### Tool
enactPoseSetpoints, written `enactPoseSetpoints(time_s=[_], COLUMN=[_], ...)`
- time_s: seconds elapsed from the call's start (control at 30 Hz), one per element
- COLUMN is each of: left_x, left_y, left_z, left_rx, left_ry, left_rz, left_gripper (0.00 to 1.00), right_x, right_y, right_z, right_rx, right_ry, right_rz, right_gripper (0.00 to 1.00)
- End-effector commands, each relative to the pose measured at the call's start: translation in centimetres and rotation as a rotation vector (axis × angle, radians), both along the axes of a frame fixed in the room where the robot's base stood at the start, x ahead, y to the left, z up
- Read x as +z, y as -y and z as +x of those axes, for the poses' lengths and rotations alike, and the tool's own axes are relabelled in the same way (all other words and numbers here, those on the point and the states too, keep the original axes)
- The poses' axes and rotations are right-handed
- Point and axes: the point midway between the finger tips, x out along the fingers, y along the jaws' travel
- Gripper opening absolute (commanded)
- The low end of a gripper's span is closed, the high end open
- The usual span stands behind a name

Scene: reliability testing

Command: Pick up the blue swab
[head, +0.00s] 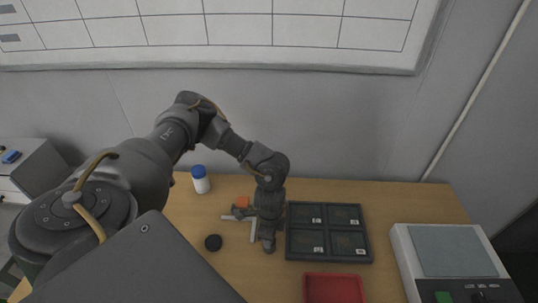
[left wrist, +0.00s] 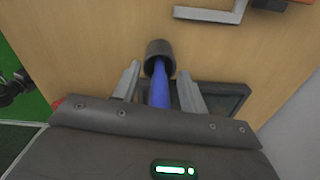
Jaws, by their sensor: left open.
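The blue swab (left wrist: 160,88) shows in the left wrist view, with its far end inside a dark round cup or cap (left wrist: 159,49). Its near end is hidden by my gripper's body. My left gripper (left wrist: 159,84) is open, with one finger on each side of the swab and gaps visible beside it. In the head view my left gripper (head: 255,229) points down over the table, left of the dark compartment tray. My right gripper is not in view.
A metal L-shaped bracket (left wrist: 211,17) and an orange block (head: 243,202) lie near the gripper. The dark compartment tray (head: 328,227) is right of it, with a red tray (head: 335,289) in front. A white bottle with a blue lid (head: 200,180) and a grey device (head: 452,262) stand farther out.

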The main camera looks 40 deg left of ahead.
Motion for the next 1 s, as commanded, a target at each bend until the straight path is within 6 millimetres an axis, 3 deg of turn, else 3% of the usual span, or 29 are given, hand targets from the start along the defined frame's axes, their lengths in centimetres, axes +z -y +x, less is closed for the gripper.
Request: enactPoseSetpoints(time_s=[0.17,0.5,0.8,1.0], left_x=[0.0,0.0,0.3,3.3], left_y=[0.0,0.0,0.0,0.1], left_z=[0.0,0.0,0.0,0.1], left_rx=[0.000,0.000,0.000,-0.001], left_ry=[0.000,0.000,0.000,0.003], left_rz=[0.000,-0.001,-0.002,-0.004], left_gripper=[0.43,0.00,0.00,0.00], right_x=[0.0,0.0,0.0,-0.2], right_y=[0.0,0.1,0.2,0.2], right_z=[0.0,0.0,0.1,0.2], right_rx=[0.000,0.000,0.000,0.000], right_ry=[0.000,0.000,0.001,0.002], right_rz=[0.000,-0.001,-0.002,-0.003], right_gripper=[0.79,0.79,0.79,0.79])
